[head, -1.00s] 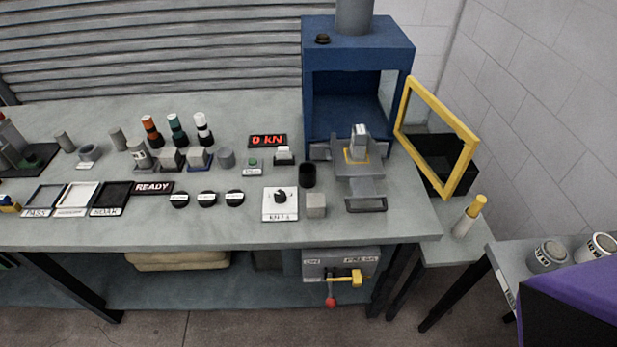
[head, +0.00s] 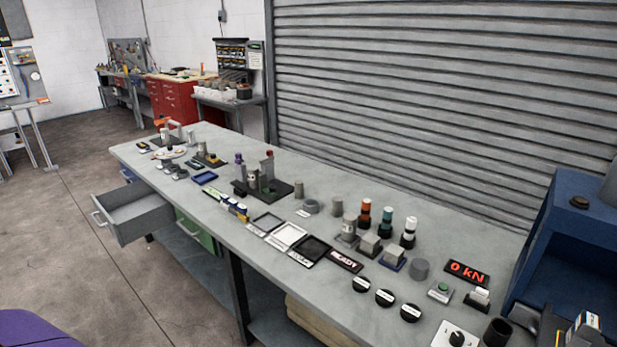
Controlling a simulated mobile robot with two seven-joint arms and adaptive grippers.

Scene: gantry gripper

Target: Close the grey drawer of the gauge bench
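The grey drawer (head: 134,210) is pulled out from under the left part of the long bench (head: 255,230). Its open tray looks empty, and a light handle (head: 98,219) is on its front face. A green drawer (head: 195,233) sits below the bench top to its right, and a blue drawer front (head: 128,176) shows to its left. Neither of my grippers is in view.
Trays, knobs, cylinders and a red "0 kN" display (head: 467,272) stand on the bench. A blue press frame (head: 565,250) is at the right edge. The floor (head: 110,290) before the grey drawer is clear. A red cabinet (head: 175,98) stands farther back.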

